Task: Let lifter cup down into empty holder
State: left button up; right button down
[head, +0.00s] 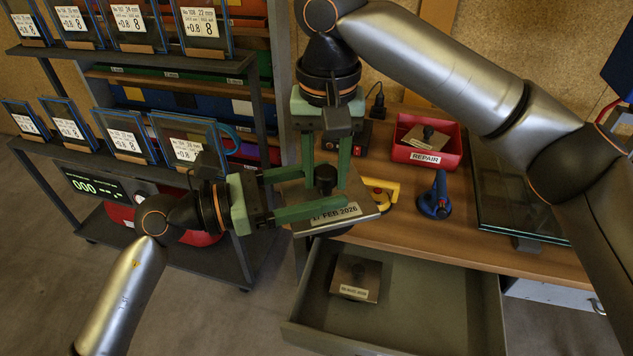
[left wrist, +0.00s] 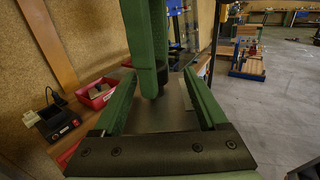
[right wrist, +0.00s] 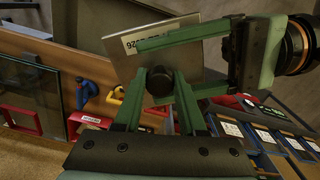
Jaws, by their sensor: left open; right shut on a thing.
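A grey metal plate (head: 359,209) with a black knob (head: 325,178) and a label reading "17 FEB 2026" is at the bench's left front corner. My right gripper (head: 326,170) points down and is shut on the knob; this also shows in the right wrist view (right wrist: 160,95). My left gripper (head: 302,192) is open, its fingers reaching over the plate on both sides of the knob. I cannot tell if the plate hangs free or rests on something. A blue lifter (head: 437,203) stands on the bench. I cannot tell which thing is the empty holder.
A similar knobbed plate (head: 372,277) lies in the open drawer (head: 430,308). Another is in the red REPAIR bin (head: 450,154). A yellow-handled tool (head: 383,190) lies near the plate. A glass pane (head: 520,200) is at right. Shelves of labelled glass panes (head: 128,138) stand left.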

aim_at(352, 204)
pick_arm(q)
jog(key=shift+a, duration=0.1)
